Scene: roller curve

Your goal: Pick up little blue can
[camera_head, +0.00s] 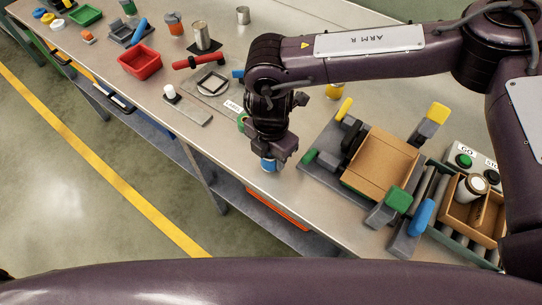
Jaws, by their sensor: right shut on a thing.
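The little blue can (268,165) is at the front edge area of the metal table, directly under my right gripper (268,157). My right gripper points straight down and is shut on the can; its fingers and wrist hide most of it. I cannot tell whether the can touches the table. My left gripper is not in view.
A cardboard box (380,163) sits in a grey fixture with coloured handles right of the gripper. A wooden tray (477,208) holds a white-lidded jar (470,188) on rollers. A red bin (139,61) stands left.

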